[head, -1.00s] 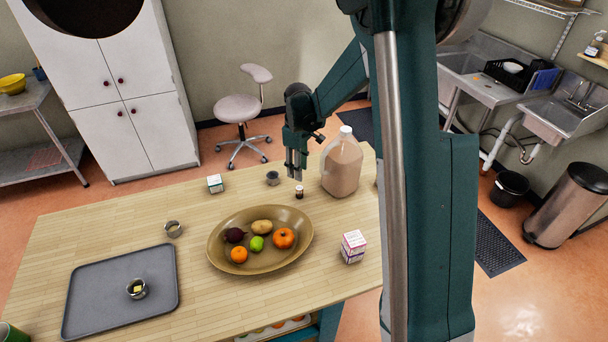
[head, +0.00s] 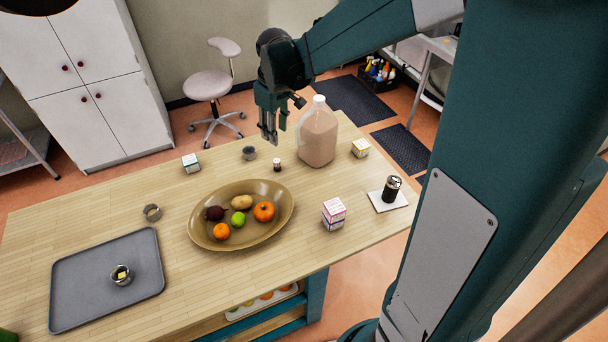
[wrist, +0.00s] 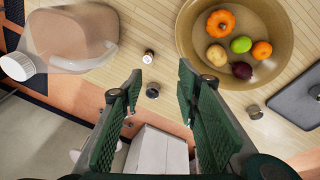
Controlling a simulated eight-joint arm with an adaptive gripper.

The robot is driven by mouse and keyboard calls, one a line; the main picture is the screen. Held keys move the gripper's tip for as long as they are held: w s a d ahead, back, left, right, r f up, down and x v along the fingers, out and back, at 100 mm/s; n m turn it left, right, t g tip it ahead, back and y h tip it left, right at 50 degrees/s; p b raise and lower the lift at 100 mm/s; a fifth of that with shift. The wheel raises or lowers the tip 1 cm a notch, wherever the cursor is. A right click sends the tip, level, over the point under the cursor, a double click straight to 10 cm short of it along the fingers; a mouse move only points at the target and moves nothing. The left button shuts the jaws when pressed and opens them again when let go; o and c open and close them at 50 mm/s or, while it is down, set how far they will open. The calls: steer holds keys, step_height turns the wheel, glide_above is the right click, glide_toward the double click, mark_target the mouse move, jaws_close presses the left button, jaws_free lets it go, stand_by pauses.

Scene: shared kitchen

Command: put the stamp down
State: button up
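A small dark brown piece with a pale top (head: 277,165) stands upright on the wooden table (head: 180,245), left of the large jug; it may be the stamp, but it is too small to be sure. It also shows in the wrist view (wrist: 148,57), ahead of the fingers and apart from them. My gripper (head: 269,138) hangs above the table near this piece, pointing down. In the wrist view my gripper (wrist: 162,95) has its green fingers wide apart with nothing held between them.
The jug (head: 318,135) stands close right of my gripper. A small metal cup (head: 249,153) is to its left. A brown bowl of produce (head: 205,241), grey tray (head: 75,296), small boxes (head: 334,213) and a dark cylinder on a white square (head: 391,190) also occupy the table.

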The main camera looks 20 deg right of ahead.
steer(key=s+a+r+m+t, duration=0.25)
steer(key=s+r, duration=0.55)
steer(key=s, duration=0.6)
steer(key=s+m+t, duration=0.2)
steer(key=s+m, duration=0.1)
steer(key=s, duration=1.1)
steer(key=shift+a+r+t, duration=0.2)
steer(key=shift+a+t, duration=0.15)
steer(key=shift+a, duration=0.1)
step_height(320, 180, down, 12)
steer(key=b, duration=1.1)
steer(key=shift+r+b, duration=0.25)
steer(key=shift+b, duration=0.05)
